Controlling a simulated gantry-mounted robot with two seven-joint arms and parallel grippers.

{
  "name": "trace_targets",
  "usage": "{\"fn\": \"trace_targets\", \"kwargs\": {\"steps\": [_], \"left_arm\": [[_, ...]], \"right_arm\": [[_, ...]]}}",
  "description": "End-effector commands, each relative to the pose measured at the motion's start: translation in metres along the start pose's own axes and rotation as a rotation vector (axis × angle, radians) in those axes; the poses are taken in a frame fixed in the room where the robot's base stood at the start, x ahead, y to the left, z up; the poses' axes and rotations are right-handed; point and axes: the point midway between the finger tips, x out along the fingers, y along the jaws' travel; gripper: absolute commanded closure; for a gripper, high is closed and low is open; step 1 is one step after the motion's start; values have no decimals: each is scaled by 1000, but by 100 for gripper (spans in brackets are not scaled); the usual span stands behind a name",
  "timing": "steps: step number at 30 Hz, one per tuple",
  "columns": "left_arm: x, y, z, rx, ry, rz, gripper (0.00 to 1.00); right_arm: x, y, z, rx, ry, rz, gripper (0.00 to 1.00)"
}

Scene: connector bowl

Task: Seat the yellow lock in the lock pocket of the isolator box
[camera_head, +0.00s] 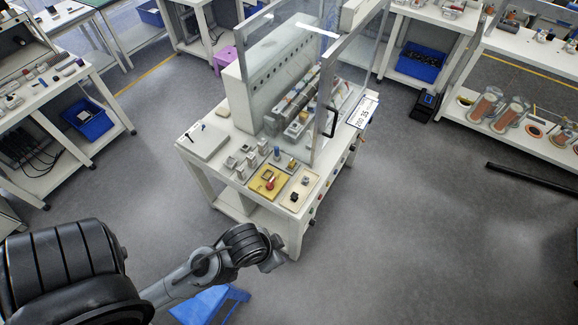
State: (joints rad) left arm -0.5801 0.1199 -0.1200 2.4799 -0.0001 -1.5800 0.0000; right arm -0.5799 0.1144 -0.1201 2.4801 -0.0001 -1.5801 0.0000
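A flat yellow piece (261,191) with a red part on it lies on the front of the white workbench (225,172). It may be the isolator box, but it is too small to be sure, and I cannot make out a lock pocket. A small yellow item (291,163) sits just behind it on a grey pad; I cannot tell if it is the yellow lock. My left arm comes in from the lower left, and its end, with the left gripper (273,262), is in front of the bench, apart from these things. Its fingers cannot be made out. My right gripper is not in view.
A light tray (304,201) with a dark part lies right of the yellow piece. Several small grey blocks stand to its left. A tall cabinet (240,95) with a clear, framed door (343,75) stands behind. A blue stool (211,305) is below my arm.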

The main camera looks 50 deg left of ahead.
Motion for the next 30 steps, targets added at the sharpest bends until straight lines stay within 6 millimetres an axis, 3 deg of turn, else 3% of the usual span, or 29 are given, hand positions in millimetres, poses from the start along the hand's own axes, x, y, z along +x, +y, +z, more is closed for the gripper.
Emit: {"fn": "trace_targets", "kwargs": {"steps": [14, 20, 30], "left_arm": [[0, 0, 0, 0, 0, 0, 57], [0, 0, 0, 0, 0, 0, 57], [0, 0, 0, 0, 0, 0, 57]], "right_arm": [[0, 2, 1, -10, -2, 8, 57], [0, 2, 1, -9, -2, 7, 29], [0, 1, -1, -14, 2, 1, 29]]}}
